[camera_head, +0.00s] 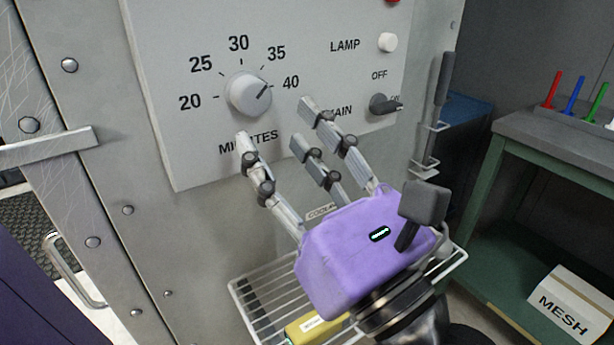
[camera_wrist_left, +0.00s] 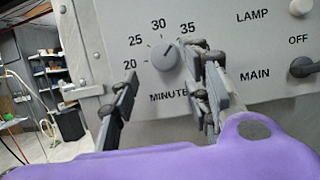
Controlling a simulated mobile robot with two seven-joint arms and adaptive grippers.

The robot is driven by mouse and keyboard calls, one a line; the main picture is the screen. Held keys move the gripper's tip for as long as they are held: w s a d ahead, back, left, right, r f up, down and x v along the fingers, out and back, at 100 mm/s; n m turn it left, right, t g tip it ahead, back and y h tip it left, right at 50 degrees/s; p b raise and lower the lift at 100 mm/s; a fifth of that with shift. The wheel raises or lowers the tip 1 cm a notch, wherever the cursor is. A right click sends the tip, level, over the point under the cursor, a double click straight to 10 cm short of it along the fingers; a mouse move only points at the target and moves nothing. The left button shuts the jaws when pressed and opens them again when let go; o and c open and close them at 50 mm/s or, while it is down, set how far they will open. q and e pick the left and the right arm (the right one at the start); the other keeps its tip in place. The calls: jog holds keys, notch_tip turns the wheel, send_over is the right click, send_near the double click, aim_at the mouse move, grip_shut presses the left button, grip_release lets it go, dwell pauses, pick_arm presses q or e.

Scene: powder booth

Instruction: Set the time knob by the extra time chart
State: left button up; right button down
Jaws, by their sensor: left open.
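The time knob (camera_head: 250,94) is a round grey dial on the light panel, above the word MINUTES, with marks from 20 to 40. In the head view its dark pointer line aims up and right, between 35 and 40 and closer to 40. The knob also shows in the left wrist view (camera_wrist_left: 166,57), where the 40 is hidden behind a finger. My left gripper (camera_head: 272,130), with a purple cover, is open and empty. Its fingers are spread just below and right of the knob, apparently not touching it. No extra time chart is in view. My right gripper is not in view.
On the panel to the right are a white LAMP button (camera_head: 387,42) and a dark MAIN switch (camera_head: 384,104). A wire basket (camera_head: 250,300) hangs below, holding a yellow item (camera_head: 315,328). A green-framed bench (camera_head: 560,135) with coloured pegs and a MESH box (camera_head: 565,308) stands at right.

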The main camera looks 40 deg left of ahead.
pick_arm(q)
jog(key=v, duration=0.5)
jog(key=shift+s+d, duration=0.1)
jog(key=shift+d, duration=0.1)
